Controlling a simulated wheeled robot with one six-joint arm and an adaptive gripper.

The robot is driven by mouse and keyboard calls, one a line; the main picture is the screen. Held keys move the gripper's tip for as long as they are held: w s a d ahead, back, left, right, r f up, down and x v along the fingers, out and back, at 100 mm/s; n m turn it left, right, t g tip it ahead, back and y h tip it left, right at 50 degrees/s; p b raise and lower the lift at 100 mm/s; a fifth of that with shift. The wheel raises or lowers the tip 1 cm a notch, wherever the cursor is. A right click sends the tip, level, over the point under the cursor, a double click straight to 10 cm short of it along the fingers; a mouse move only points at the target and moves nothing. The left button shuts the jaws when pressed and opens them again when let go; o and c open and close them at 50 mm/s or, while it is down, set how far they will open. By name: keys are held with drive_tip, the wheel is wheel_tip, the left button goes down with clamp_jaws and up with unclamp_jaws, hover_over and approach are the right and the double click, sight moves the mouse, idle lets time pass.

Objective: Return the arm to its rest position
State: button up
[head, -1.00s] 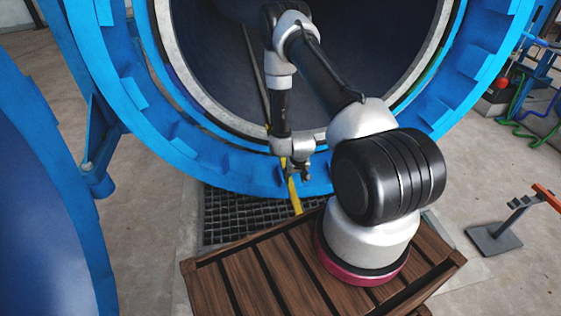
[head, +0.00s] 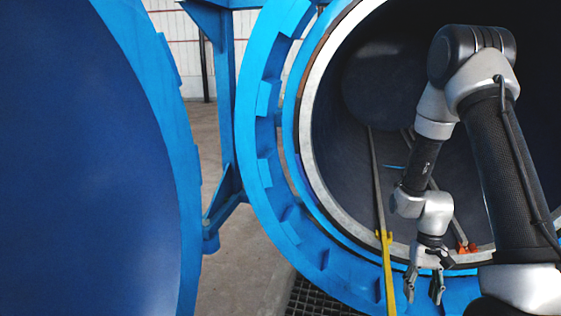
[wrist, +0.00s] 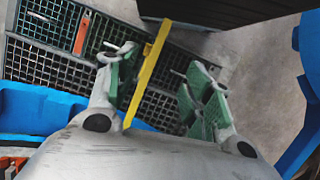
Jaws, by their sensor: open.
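My gripper (head: 424,286) hangs fingers down in front of the lower rim of the autoclave opening in the head view. Its two fingers are apart with nothing between them. In the wrist view my gripper (wrist: 162,95) shows green pads on both fingers, spread over the floor grate (wrist: 65,40). My arm is folded at the elbow, in front of the opening on the right side of the head view.
The blue autoclave ring (head: 262,165) surrounds the dark chamber (head: 350,150), which has rails inside. The open blue door (head: 85,170) fills the left. A yellow bar (head: 387,275) runs down from the rim, close left of my gripper. Concrete floor (head: 225,270) is clear between door and ring.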

drive_tip(key=s+r+t, duration=0.2)
drive_tip(key=s+r, duration=0.2)
drive_tip(key=r, duration=0.7)
drive_tip(key=s+a+r+n+t, duration=0.1)
drive_tip(key=s+r+t, duration=0.2)
drive_tip(key=r, duration=0.9)
drive_tip(key=s+a+r+t, duration=0.1)
drive_tip(key=s+r+t, duration=0.2)
drive_tip(key=r, duration=0.9)
drive_tip(key=s, duration=0.3)
drive_tip(key=shift+a+n+h, duration=0.15)
drive_tip(key=shift+n+h, duration=0.15)
drive_tip(key=shift+n, duration=0.1)
